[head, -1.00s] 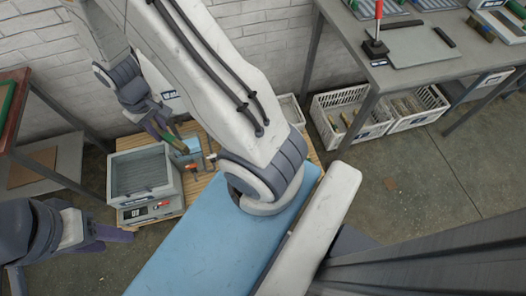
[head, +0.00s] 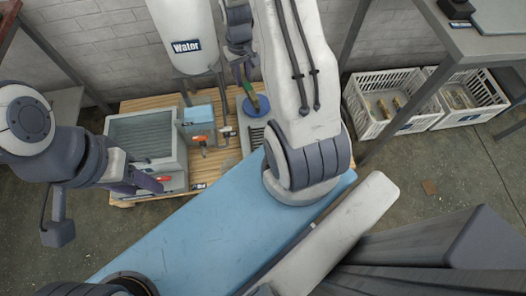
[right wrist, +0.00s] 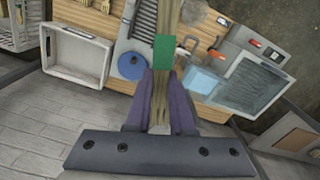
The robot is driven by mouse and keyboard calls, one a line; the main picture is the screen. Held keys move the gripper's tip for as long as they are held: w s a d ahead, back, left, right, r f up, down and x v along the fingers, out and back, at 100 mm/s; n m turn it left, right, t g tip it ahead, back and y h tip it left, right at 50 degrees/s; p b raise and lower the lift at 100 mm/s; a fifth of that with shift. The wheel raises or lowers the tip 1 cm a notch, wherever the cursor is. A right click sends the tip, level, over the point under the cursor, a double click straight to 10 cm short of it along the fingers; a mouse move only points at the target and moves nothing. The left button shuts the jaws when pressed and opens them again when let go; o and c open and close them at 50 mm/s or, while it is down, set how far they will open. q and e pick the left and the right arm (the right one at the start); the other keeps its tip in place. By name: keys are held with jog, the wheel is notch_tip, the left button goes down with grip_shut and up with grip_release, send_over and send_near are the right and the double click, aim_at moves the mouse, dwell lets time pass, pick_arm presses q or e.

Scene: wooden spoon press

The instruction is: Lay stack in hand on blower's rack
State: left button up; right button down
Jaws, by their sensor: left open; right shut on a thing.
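My right gripper (right wrist: 161,98) is shut on a stack of wooden spoons (right wrist: 168,20) wrapped with a green band (right wrist: 164,52). In the head view my right gripper (head: 243,68) holds the stack (head: 250,92) above the pallet's back, beside the water tank. A blue round part (right wrist: 132,65) and a slatted grey rack (right wrist: 144,20) lie below the stack in the right wrist view; the rack (head: 255,137) also shows in the head view, partly behind my arm. I cannot tell for certain that it is the blower's. My left gripper (head: 150,184) is open and empty beside the grey basin.
A grey basin (head: 110,128) and a blue box (head: 198,114) with red-handled fittings stand on the wooden pallet (head: 150,103). The white water tank (head: 186,38) hangs above. White crates (head: 372,130) stand on the floor at right. A white bin (right wrist: 75,60) shows at left in the wrist view.

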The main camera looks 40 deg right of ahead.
jog(key=s+d+f+m+b, duration=0.1)
jog(key=s+d+f+b, duration=0.1)
jog(key=d+f+b, duration=0.6)
jog(key=s+d+f+m+b, duration=0.1)
jog(key=s+d+f+b, duration=0.1)
jog(key=f+b, duration=0.7)
jog(key=s+d+f+m+b, duration=0.2)
jog(key=d+f+b, duration=0.35)
jog(key=f, duration=0.65)
jog(key=a+f+b, duration=0.2)
jog(key=a, duration=0.1)
jog(key=w+a+f+b, duration=0.1)
jog(key=a+f+b, duration=0.1)
jog(key=a, duration=0.2)
jog(key=w+a+f+b, duration=0.1)
jog(key=a+f+b, duration=0.1)
jog(key=a, duration=0.2)
jog(key=shift+a+f+b, duration=0.1)
jog(key=shift+f+b, duration=0.25)
notch_tip(320, 180, down, 4)
jog(key=b, duration=0.3)
jog(key=shift+r, duration=0.1)
jog(key=c, duration=1.2)
grip_release()
jog(key=o, duration=0.4)
